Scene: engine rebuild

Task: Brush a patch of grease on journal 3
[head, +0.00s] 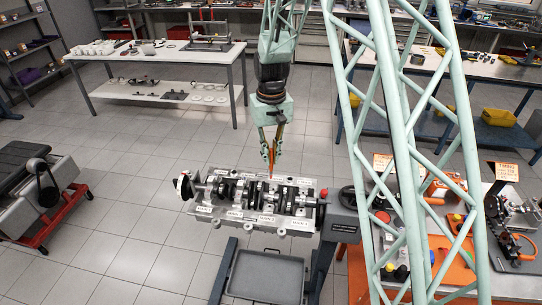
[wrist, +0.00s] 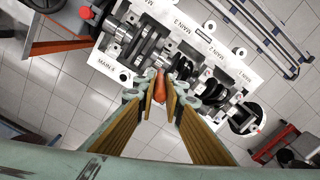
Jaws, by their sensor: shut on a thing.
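My gripper (head: 270,148) points down over the engine block (head: 225,212) and is shut on a slim orange-handled tool, seemingly the brush (head: 271,164). In the wrist view the orange handle (wrist: 159,88) sits between the fingertips. The crankshaft (wrist: 150,45) lies in the open block, with white labels MAIN 1 to MAIN 4 along its side. The brush is over the middle of the crankshaft in the head view. Its lower end is too small to tell whether it touches a journal. I cannot make out any grease, and journal 3 itself is not clearly identifiable.
The block is on a grey stand with a tray (head: 266,273) below. An orange bench with tools (head: 463,260) stands at right, partly behind a green lattice frame. A red-framed cart (head: 52,222) is at left. Floor between cart and block is clear.

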